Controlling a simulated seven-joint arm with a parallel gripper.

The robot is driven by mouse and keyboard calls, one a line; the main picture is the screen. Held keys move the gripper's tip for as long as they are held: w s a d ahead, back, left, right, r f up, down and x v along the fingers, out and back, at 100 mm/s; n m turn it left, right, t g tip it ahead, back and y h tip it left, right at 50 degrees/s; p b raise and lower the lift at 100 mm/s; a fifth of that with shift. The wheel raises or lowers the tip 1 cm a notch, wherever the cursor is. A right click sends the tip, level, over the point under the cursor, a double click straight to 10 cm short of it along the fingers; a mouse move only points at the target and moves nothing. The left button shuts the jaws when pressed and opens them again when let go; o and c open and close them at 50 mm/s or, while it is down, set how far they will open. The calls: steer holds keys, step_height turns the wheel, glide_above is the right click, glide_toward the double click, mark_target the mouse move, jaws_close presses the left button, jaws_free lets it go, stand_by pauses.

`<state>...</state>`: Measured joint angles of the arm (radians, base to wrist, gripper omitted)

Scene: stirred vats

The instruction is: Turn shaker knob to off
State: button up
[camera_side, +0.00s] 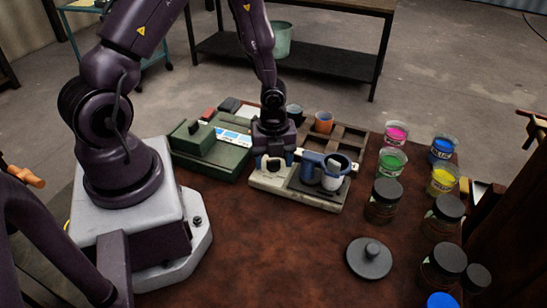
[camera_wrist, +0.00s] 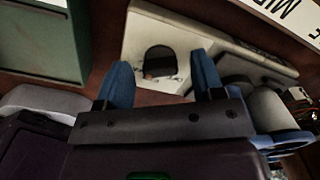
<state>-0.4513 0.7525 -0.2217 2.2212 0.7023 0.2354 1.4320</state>
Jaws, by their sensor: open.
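The shaker (camera_side: 265,182) is a pale, low box with a dark plate on the right of its top. A blue holder (camera_side: 313,160) stands on it around a white cup (camera_side: 331,178). My gripper (camera_side: 274,158) points down over the left part of the shaker. In the wrist view, my gripper (camera_wrist: 163,72) has its two blue fingers apart, with a dark rounded knob (camera_wrist: 160,60) between and just beyond the tips. The knob has a small reddish mark at its lower edge. It sits on the shaker's pale panel (camera_wrist: 135,35). I cannot tell whether the fingers touch it.
A green box (camera_side: 212,160) stands left of the shaker. Behind it is a brown divided tray (camera_side: 347,140) with an orange cup (camera_side: 323,122). Several paint jars, including a pink one (camera_side: 396,134), stand at right. A dark round lid (camera_side: 369,259) lies in front. The front-middle tabletop is clear.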

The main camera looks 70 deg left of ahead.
steer(key=c, duration=0.9)
steer(key=shift+c, duration=0.2)
steer(key=shift+n, duration=0.4)
steer(key=n, duration=0.3)
steer(key=shift+n, duration=0.4)
steer(key=n, duration=1.2)
steer(key=shift+w+n, duration=0.1)
steer(key=shift+n, duration=0.2)
steer(key=n, duration=0.6)
steer(key=shift+n, duration=0.3)
